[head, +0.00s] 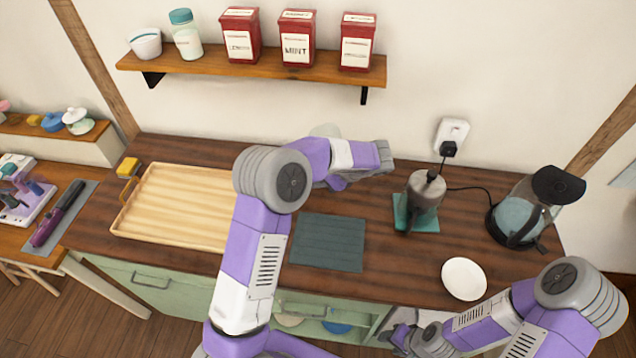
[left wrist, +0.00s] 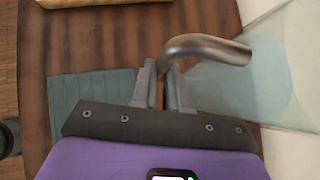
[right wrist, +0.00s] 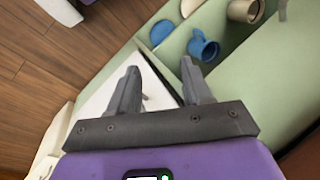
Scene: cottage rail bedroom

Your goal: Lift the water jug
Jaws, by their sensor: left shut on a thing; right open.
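The water jug appears to be the clear, pale vessel (head: 325,130) by the wall, mostly hidden behind my left arm in the head view. In the left wrist view, its translucent body (left wrist: 240,88) is at the right and its curved metal handle (left wrist: 205,47) runs between the fingers. My left gripper (left wrist: 165,85) is shut on that handle. I cannot tell whether the jug's base is off the counter. My right gripper (head: 405,338) is open and empty, low at the counter's front; its spread fingers (right wrist: 160,85) show in the right wrist view.
A wooden tray (head: 180,205) and a dark mat (head: 328,242) lie on the counter. Right of my left arm are a grey corded appliance (head: 425,195), a glass kettle (head: 520,215) and a white plate (head: 464,279). A shelf (head: 250,65) with tins hangs above. A blue mug (right wrist: 203,46) is in the open cabinet.

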